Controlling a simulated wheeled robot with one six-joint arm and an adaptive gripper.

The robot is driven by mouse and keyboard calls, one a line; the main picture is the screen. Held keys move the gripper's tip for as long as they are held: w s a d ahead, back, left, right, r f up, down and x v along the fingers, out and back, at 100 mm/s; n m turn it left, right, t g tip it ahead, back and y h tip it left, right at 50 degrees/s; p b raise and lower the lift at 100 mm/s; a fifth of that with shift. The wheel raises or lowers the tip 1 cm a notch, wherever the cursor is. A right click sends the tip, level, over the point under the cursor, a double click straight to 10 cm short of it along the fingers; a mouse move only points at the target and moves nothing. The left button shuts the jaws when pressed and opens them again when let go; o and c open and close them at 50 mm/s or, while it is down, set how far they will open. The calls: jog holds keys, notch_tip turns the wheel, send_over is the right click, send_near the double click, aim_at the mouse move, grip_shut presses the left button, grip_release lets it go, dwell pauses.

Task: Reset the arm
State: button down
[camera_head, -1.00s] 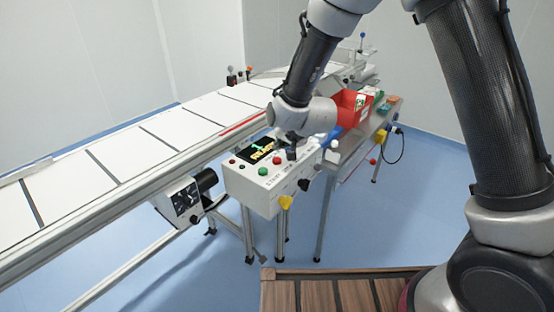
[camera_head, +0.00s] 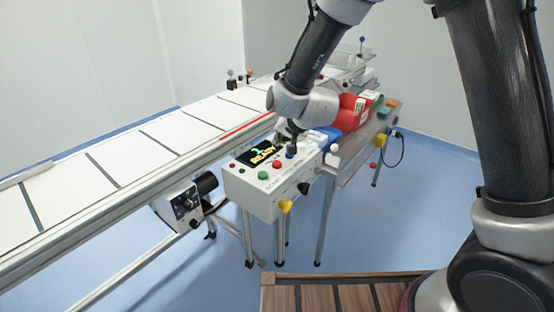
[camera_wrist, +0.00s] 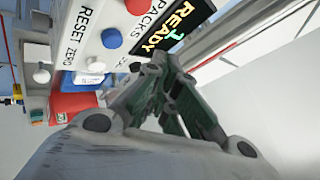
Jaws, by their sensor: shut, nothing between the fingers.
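My gripper (camera_head: 291,149) is above the back right part of the white control box (camera_head: 253,198), near a blue button (camera_head: 290,156). It is shut and empty. In the wrist view, my gripper (camera_wrist: 160,66) shows large, with its fingertips close to the display (camera_wrist: 178,27), which reads "READY". Beside it, the wrist view shows the blue button (camera_wrist: 111,38) and a white knob (camera_wrist: 42,76) by the words "RESET ZERO". Whether the fingertips touch the panel I cannot tell.
A long conveyor (camera_head: 120,160) runs along the left. A metal side table (camera_head: 352,152) right of the box carries a red bin (camera_head: 347,113) and a blue item (camera_head: 325,137). A slatted wooden surface (camera_head: 340,295) is at the front. Blue floor lies open between.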

jog(key=s+f+g, duration=0.1)
jog(key=s+f+n+g, duration=0.1)
jog(key=s, duration=0.1)
jog(key=s+f+n+g, duration=0.1)
jog(key=s, duration=0.1)
jog(key=shift+d+f+h, duration=0.3)
jog(key=shift+d+f, duration=0.05)
jog(key=shift+d, duration=0.05)
jog(key=s+d+r+h, duration=0.1)
jog(key=s+d+r, duration=0.6)
jog(key=d, duration=0.4)
jog(key=s+d+r+n+h, duration=0.1)
jog(key=s+d+r, duration=0.7)
jog(key=s+d, duration=0.2)
jog(key=s+d+r+h, duration=0.1)
jog(key=s+d+r, duration=0.6)
jog(key=d, duration=0.7)
jog(key=shift+s+d+r+g+h, duration=0.2)
jog(key=shift+s+g+h, duration=0.2)
jog(key=shift+s, duration=0.8)
